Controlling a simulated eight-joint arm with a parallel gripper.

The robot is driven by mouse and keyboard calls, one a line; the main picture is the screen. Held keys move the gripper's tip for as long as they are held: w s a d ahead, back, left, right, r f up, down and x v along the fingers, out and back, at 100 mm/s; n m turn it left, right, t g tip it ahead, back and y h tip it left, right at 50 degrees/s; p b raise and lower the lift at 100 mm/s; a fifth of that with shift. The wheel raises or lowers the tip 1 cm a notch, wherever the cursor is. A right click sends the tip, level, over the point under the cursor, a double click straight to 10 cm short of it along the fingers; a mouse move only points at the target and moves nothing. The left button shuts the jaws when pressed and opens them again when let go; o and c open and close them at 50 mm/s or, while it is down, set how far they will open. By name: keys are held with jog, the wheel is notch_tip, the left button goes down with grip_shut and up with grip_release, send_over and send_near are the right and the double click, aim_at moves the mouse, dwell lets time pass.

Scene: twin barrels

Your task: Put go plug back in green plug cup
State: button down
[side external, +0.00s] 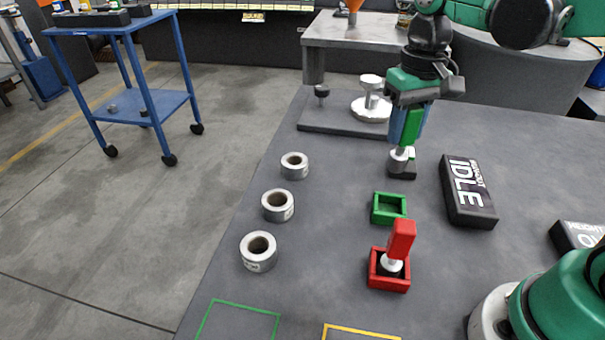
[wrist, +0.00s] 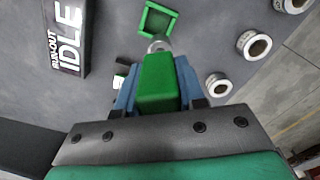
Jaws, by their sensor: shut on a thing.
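My gripper (side external: 408,128) is shut on the green go plug (side external: 413,120). The plug hangs below the jaws with its grey metal end pointing down and slightly tilted. The wrist view also shows the green handle (wrist: 160,80) between the blue fingers, its metal end (wrist: 159,46) near the green plug cup. The green plug cup (side external: 376,214) is an open, square, empty holder on the table. It also shows in the wrist view (wrist: 144,20). The plug is behind and above the cup in the side view, apart from it.
A red plug (side external: 402,240) stands in a red cup (side external: 374,275) in front of the green one. Several metal rings (side external: 259,262) line the left. A small dark block (side external: 403,173) is beneath the plug. The black IDLE sign (side external: 467,190) lies right. A gauge stand (side external: 345,122) is behind.

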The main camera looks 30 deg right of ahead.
aim_at(407, 145)
jog(key=shift+s+f, duration=0.25)
jog(key=shift+s, duration=0.2)
jog(key=shift+f, duration=2.9)
jog(key=shift+f, duration=1.6)
jog(key=shift+c, duration=2.2)
grip_release()
jog(key=shift+r, duration=2.8)
